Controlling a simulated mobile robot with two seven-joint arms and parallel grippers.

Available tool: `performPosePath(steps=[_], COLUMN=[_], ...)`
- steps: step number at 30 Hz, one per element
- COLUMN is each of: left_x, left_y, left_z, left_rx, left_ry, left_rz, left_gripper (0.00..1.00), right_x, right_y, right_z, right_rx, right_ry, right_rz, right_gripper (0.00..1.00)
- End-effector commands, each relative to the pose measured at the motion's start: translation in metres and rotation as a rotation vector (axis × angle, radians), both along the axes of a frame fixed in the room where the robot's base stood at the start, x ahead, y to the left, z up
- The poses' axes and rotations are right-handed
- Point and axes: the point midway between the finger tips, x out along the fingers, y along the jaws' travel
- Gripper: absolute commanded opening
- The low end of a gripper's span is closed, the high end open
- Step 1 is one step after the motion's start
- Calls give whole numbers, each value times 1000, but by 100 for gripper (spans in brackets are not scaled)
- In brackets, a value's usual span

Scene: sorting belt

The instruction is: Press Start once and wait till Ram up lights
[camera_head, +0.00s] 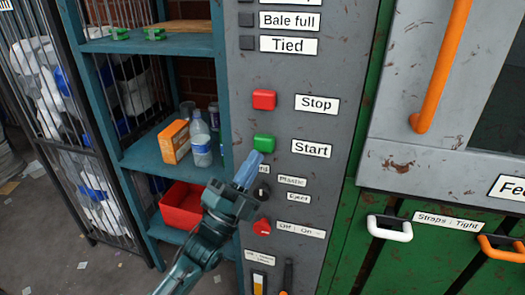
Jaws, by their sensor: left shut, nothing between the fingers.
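The green Start button (264,143) sits on the grey control panel (305,75), left of its Start label (311,149). My left gripper (250,165) is shut and empty, pointing up, with its tips just below the Start button. I cannot tell whether the tips touch the button or panel. The lamps beside Bale full (246,20) and Tied (247,43) are dark. A label above them is cut off by the top edge, and no Ram up label can be read. My right gripper is not in view.
A red Stop button (264,100) is above Start. A black selector knob (262,191) and a red switch (262,227) are below. Left is a shelf with an orange box (174,141), bottle (201,140) and red bin (182,206). Right is an orange door handle (440,70).

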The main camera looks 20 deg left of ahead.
Motion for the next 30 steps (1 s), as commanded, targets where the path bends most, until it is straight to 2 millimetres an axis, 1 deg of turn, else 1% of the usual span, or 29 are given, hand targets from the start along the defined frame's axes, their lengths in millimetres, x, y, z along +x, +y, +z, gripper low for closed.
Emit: performPosePath(steps=[3,7,30], left_x=[9,13,14], left_y=[0,0,0], left_z=[-1,0,0], left_rx=[-1,-1,-1], left_ry=[-1,-1,1], left_rz=[0,0,0], left_gripper=[0,0,0], right_x=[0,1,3], right_y=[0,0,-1], right_z=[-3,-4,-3], right_rx=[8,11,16], right_ry=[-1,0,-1], right_rz=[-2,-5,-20], right_gripper=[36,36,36])
